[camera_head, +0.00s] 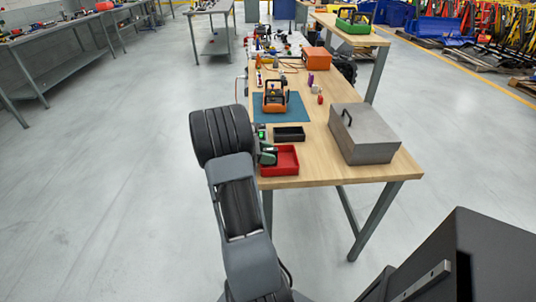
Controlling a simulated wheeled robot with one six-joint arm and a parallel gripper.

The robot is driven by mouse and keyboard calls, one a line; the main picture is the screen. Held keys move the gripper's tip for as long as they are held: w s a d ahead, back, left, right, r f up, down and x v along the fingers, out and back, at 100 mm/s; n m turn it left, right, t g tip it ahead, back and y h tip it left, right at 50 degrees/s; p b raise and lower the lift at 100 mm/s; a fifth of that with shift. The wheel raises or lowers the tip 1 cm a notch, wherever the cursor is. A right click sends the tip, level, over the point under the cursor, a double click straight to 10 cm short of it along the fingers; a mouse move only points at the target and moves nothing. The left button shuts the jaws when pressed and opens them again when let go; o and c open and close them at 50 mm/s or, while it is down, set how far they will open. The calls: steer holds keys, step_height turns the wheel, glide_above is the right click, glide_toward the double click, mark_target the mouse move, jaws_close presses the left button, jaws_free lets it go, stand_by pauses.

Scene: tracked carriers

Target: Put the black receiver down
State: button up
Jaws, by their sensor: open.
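My arm reaches up from the bottom to the near left edge of the wooden bench. My gripper (268,153) is mostly hidden behind my own wrist; its small dark and green end shows at the left side of the red tray (281,174). It is open. I cannot make out a black receiver for certain; anything small and black near the gripper is too small or hidden to tell. A black tray (289,134) lies just beyond the red one. An orange and black tracked carrier (275,97) stands on a blue mat (298,112) behind it.
A large grey metal box (365,135) with a black handle takes up the right of the wooden bench (310,175). An orange box (316,59), small purple and red items and cluttered tools lie farther back. The floor left of the bench is clear.

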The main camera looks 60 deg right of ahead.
steer(key=shift+w+r, duration=0.1)
steer(key=shift+r, duration=0.15)
steer(key=p+v, duration=0.1)
steer(key=v, duration=1.1)
steer(key=s+a+m+t+y, duration=0.3)
steer(key=a+t, duration=0.4)
steer(key=a, duration=0.9)
steer(key=s+a+m+t+y, duration=0.3)
steer(key=a+t, duration=0.4)
steer(key=a, duration=0.9)
steer(key=shift+m+y, duration=0.6)
steer(key=shift+y, duration=0.5)
steer(key=shift+s, duration=0.15)
step_height(320, 180, up, 12)
steer(key=t+p, duration=0.1)
steer(key=p, duration=1)
steer(key=shift+a+r, duration=0.15)
